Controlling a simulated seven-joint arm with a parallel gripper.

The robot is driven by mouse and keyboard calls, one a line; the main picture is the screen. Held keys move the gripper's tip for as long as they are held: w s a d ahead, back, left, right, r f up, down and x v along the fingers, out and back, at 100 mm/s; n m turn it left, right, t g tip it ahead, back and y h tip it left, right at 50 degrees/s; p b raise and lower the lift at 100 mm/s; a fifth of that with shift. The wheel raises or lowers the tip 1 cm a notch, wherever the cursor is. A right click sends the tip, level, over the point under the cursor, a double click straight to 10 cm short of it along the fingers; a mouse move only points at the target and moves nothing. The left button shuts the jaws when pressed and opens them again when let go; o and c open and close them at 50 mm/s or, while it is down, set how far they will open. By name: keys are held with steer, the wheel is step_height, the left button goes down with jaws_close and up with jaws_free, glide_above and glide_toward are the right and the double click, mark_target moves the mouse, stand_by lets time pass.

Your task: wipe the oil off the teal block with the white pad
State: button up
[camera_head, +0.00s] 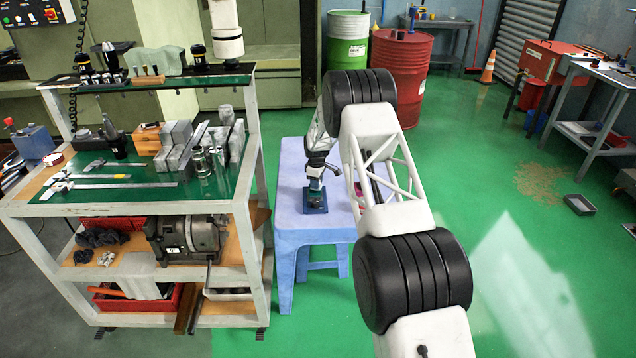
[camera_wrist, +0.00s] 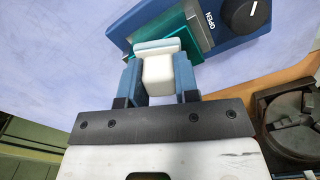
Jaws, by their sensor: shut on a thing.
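My gripper (camera_wrist: 158,72) has its blue fingers shut on the white pad (camera_wrist: 157,70), a white grip block with a flat pale face at its far end. The teal block (camera_wrist: 188,42) lies just beyond the fingers in the wrist view, beside a grey jaw of a blue fixture (camera_wrist: 232,32) with a black knob marked OPEN. The pad's flat face overlaps the teal block in this view; whether they touch I cannot tell. I see no clear oil; the pad hides part of the block. In the head view my gripper (camera_head: 316,178) is low over the blue fixture (camera_head: 315,201).
The fixture stands on a pale blue stool table (camera_head: 290,222). The tooling cart (camera_head: 250,190) is close on the left, with metal blocks, calipers and a grey machine on its shelves. A green and a red drum (camera_head: 402,75) stand behind.

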steer(key=shift+a, duration=1.1)
steer(key=shift+a+r, duration=0.15)
steer(key=shift+a, duration=0.2)
step_height(320, 180, up, 8)
steer(key=shift+s+f, duration=0.2)
steer(key=shift+s, duration=0.1)
stand_by(0.5)
